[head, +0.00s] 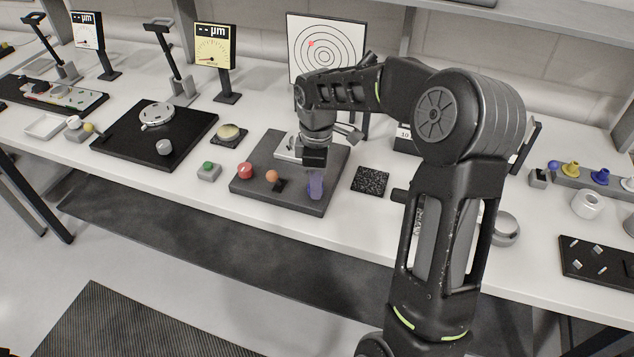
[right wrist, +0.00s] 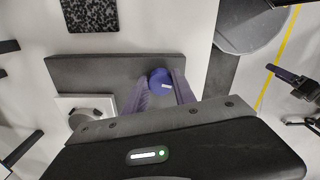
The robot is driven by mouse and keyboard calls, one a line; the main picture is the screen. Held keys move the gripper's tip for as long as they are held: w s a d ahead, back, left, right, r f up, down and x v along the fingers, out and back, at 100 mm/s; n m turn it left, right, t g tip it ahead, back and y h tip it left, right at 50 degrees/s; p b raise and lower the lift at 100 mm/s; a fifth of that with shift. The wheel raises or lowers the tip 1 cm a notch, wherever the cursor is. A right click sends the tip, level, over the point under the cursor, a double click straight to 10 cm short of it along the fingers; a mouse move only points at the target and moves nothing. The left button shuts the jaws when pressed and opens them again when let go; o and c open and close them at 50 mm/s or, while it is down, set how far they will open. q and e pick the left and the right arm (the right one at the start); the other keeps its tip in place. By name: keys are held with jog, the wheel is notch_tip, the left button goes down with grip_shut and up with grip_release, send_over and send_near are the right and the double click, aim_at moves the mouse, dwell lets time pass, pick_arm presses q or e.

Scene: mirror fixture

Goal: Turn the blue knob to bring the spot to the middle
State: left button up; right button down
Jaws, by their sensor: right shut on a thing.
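The blue knob (right wrist: 160,81) stands on the dark grey fixture plate (head: 290,196). My right gripper (right wrist: 160,95) is shut on it, with a purple finger on either side. In the head view the right gripper (head: 316,185) points down at the plate's right front part, and its fingers hide the knob. The white target board (head: 349,28) with black rings stands behind. A red spot (head: 311,43) sits up and left of the ring centre. What looks like my left gripper (right wrist: 300,85) shows small at the right of the right wrist view; its jaws are unclear.
A red knob (head: 245,170) and an orange ball-topped knob (head: 272,175) stand left on the plate. A green button box (head: 208,170) is left of it. A black speckled pad (head: 370,181) lies close on the right. My right arm covers the bench further right.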

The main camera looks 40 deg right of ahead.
jog(key=m+b, duration=0.1)
jog(key=m, duration=0.2)
jog(key=shift+m, duration=0.3)
jog(key=m+b, duration=0.1)
jog(key=m, duration=0.2)
jog(key=shift+a, duration=0.1)
jog(key=m+b, duration=0.1)
jog(key=m, duration=0.5)
jog(key=shift+a+m, duration=0.1)
jog(key=shift+m, duration=0.2)
jog(key=c, duration=1)
grip_release()
jog(key=shift+r, duration=0.1)
